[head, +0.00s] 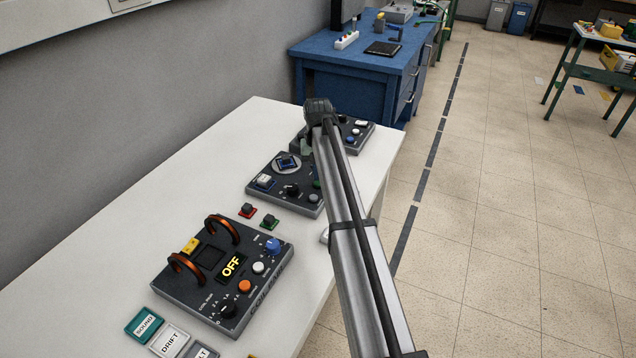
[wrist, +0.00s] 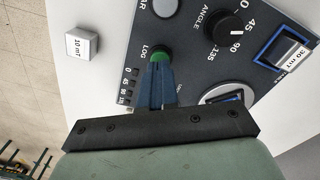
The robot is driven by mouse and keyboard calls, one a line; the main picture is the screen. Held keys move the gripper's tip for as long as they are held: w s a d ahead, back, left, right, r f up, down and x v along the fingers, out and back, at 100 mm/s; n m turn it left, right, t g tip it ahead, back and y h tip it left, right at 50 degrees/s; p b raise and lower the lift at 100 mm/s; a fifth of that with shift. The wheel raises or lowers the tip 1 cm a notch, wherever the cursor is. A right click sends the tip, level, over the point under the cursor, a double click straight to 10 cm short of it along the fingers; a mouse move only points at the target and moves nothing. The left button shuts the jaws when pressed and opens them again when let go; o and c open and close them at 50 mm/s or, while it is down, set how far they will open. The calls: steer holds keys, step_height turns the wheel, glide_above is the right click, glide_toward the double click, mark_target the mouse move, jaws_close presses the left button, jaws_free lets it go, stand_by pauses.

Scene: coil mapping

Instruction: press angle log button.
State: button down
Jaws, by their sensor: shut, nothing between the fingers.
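The green log button (wrist: 160,55) sits by the word LOG on the dark angle panel (wrist: 262,18). In the wrist view my gripper (wrist: 159,66) is shut, its blue fingers close together and empty. Its tips overlap the lower edge of the button; I cannot tell whether they touch it. The black angle knob (wrist: 229,29) is right of the button, its scale reading 0 to 135. In the head view the angle panel (head: 262,196) is the middle one, and its green button (head: 316,184) shows just left of my arm. My gripper (head: 308,146) is partly hidden there.
A grey button (wrist: 165,6) lies beyond the log button. A 30 mT block (wrist: 291,52) sits in a blue-framed slot, and a 10 mT block (wrist: 82,45) stands off the panel. The coil panel (head: 170,288) reading OFF is nearer; another panel (head: 356,124) is behind.

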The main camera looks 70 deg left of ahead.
steer(key=shift+f, duration=0.95)
stand_by(0.6)
steer(key=shift+r, duration=3.2)
